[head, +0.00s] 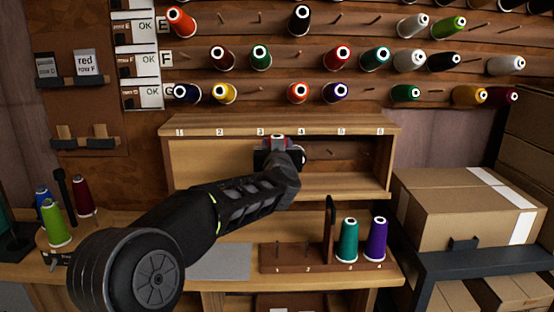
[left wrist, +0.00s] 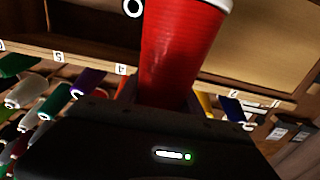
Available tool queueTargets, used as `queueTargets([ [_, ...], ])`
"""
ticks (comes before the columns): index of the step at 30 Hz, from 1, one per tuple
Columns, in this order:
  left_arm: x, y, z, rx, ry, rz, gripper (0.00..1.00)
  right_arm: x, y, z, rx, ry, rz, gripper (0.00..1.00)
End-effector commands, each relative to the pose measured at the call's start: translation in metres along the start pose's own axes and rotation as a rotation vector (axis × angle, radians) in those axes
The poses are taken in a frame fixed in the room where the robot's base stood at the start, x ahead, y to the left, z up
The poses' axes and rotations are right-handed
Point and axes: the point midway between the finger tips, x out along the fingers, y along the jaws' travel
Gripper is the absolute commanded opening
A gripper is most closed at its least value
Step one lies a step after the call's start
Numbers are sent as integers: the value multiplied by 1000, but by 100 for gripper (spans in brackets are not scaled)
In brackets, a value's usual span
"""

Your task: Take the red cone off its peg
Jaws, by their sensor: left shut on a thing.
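My left gripper (head: 279,148) is shut on a red cone (left wrist: 180,45), in front of the open cubby of the shelf, below the numbers 3 and 4. In the left wrist view the cone fills the upper middle, with its pale end at the top. In the head view only a little of the red cone (head: 279,141) shows, the rest hidden by my gripper and arm. Whether it still touches a peg cannot be seen. Other red cones sit on wall pegs: one in row F (head: 337,58), one at upper left (head: 180,20) and one below (head: 298,92). My right gripper is not in view.
A card (head: 86,63) at left reads "red row F". The numbered shelf edge (head: 220,131) runs above the cubby. A peg rack (head: 268,266) below holds a teal cone (head: 347,240) and a purple cone (head: 376,239). A cardboard box (head: 450,220) stands at right.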

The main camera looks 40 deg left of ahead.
Motion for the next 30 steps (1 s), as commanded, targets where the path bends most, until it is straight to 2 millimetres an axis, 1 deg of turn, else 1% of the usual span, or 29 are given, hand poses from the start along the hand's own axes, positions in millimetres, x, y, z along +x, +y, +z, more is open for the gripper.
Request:
queueTargets([
  [1,0,0,-12,-3,2,0,0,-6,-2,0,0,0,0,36],
  [6,0,0,-22,-1,0,1,0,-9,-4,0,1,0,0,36],
  [26,0,0,-24,0,1,0,0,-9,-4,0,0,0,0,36],
  [30,0,0,-27,0,0,0,0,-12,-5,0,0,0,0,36],
])
